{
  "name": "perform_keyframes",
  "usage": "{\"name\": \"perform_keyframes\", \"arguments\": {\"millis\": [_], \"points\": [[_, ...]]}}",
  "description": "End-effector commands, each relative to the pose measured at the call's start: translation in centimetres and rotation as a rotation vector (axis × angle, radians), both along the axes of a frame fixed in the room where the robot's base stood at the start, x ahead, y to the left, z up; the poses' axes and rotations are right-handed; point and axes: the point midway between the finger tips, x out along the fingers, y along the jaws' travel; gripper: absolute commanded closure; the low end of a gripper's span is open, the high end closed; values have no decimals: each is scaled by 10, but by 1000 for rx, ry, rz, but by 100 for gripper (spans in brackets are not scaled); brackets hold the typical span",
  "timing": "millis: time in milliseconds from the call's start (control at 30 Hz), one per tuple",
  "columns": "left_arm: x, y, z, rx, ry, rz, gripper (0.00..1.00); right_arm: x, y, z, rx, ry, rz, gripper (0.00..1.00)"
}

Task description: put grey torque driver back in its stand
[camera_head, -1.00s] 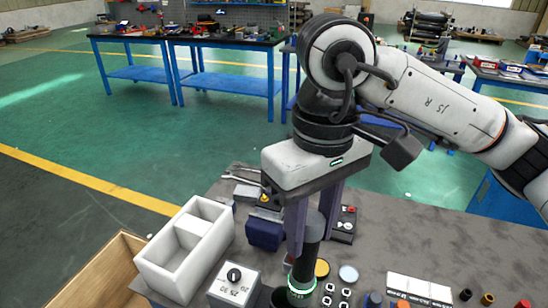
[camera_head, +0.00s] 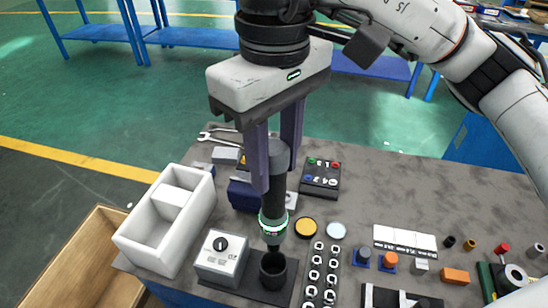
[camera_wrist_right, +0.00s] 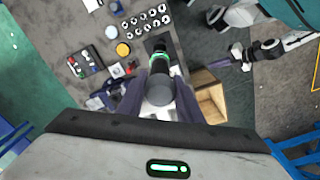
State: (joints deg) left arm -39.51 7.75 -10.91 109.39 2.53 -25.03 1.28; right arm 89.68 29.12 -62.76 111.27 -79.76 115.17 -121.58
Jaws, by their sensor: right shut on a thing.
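The torque driver (camera_head: 275,200) is a dark, upright cylinder with a grey top and a glowing green-white ring near its lower end. My right gripper (camera_head: 272,165) is shut on its upper part, one finger on each side. The driver's thin tip shows just above a black round cup (camera_head: 273,272), the stand, on a dark plate; whether it is inside the rim is hard to tell. The right wrist view looks down along the driver (camera_wrist_right: 165,80) between the purple-grey fingers.
A grey box with a knob (camera_head: 220,257) stands left of the cup, close to it. A socket rack (camera_head: 321,275) is on its right. A white divided bin (camera_head: 165,222) and a wooden crate (camera_head: 85,265) lie left. The table's right rear is clear.

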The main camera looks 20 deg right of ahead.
Motion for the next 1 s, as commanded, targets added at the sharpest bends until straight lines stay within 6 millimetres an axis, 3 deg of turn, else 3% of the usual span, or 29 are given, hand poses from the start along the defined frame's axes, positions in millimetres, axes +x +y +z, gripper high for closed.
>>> {"name": "perform_keyframes", "arguments": {"millis": [600,1000], "points": [[1,0,-47,2,1,-3,100,0,0,-50,2,-2,0,100],[5,-2,-47,1,-10,-6,100,0,0,-55,2,-2,-1,100]]}}
